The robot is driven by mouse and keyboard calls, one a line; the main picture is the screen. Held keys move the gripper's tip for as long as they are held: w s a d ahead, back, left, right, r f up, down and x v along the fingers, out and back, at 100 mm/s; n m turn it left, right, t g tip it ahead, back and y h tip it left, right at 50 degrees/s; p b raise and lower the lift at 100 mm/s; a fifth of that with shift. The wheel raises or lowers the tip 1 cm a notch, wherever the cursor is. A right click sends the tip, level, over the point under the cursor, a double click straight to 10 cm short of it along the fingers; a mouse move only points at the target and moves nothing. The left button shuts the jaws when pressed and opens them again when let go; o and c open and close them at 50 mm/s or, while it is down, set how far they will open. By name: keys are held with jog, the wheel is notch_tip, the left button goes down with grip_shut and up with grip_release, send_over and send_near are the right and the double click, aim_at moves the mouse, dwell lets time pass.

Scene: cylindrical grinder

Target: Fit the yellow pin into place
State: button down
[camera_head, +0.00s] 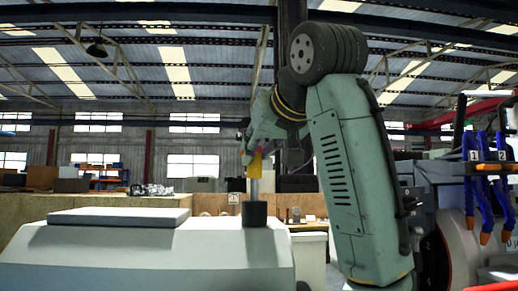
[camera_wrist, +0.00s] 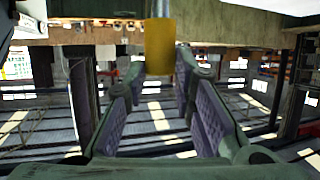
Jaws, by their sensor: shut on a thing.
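The yellow pin shows a yellow head (camera_head: 255,166) and a grey metal shaft below it in the head view. My gripper (camera_head: 256,149) points down with the yellow head at its fingertips. In the wrist view, the yellow head (camera_wrist: 159,46) lies between the two finger pads of my gripper (camera_wrist: 160,66), which is shut on it. The pin looks upright.
A flat grey plate (camera_head: 118,216) lies on the pale machine housing (camera_head: 150,262), left of the socket. Blue hoses (camera_head: 477,205) hang from a numbered bracket at the right. A wooden bench or wall (camera_head: 30,208) stands behind. The space above the housing is clear.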

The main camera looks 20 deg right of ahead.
jog(key=shift+f+b, duration=1.5)
jog(key=shift+f, duration=0.45)
jog(key=c, duration=1.3)
grip_release()
send_near(257, 172)
jog(key=v, duration=0.3)
jog(key=shift+s+r, duration=0.1)
